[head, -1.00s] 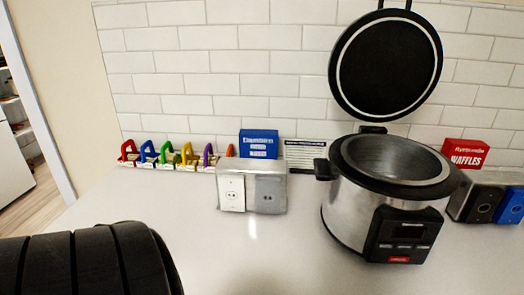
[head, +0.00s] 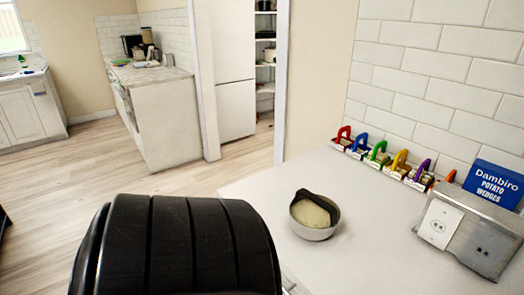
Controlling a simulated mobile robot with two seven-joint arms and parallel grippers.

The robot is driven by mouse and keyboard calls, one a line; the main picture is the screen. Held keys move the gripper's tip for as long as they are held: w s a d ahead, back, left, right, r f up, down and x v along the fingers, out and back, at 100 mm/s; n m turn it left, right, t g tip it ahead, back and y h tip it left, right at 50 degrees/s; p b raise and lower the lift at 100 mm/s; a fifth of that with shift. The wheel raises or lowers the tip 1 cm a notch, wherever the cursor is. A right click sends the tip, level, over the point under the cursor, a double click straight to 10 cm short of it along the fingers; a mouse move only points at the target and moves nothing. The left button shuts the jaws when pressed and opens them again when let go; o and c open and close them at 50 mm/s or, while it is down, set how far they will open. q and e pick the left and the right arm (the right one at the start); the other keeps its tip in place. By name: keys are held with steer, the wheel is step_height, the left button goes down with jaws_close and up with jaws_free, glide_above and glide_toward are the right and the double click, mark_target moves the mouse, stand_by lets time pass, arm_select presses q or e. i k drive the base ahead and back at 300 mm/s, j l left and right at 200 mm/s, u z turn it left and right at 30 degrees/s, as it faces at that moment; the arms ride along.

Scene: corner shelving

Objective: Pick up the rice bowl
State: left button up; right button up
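The rice bowl (head: 314,232) is a small pale grey bowl with cream-coloured rice (head: 310,213) in it. It stands upright on the white counter, near the counter's left edge. A dark band or shape shows along its far rim; I cannot tell what it is. A black ribbed part of my own arm fills the bottom left of the head view, in front of the bowl and apart from it in the picture. Neither gripper's fingers show in this view.
Several coloured-handled items (head: 376,153) stand in a row along the tiled wall. A blue potato wedges box (head: 494,184) stands behind a metal outlet box (head: 470,232) at the right. The white counter (head: 265,190) is clear around the bowl. Open wooden floor (head: 120,170) lies to the left.

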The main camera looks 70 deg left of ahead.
mark_target(313, 217)
steer(key=u, duration=1.8)
steer(key=z, duration=0.5)
steer(key=j+z, duration=0.15)
steer(key=z, duration=0.35)
steer(key=j+z, duration=0.1)
steer(key=z, duration=0.4)
steer(key=j+z, duration=0.35)
steer(key=k+j+z, duration=0.15)
steer(key=j+z, duration=0.2)
steer(key=j, duration=0.15)
steer(key=k+j+z, duration=0.2)
steer(key=j+z, duration=0.15)
steer(key=k+j+z, duration=0.2)
steer(key=j+z, duration=0.15)
steer(key=j, duration=0.1)
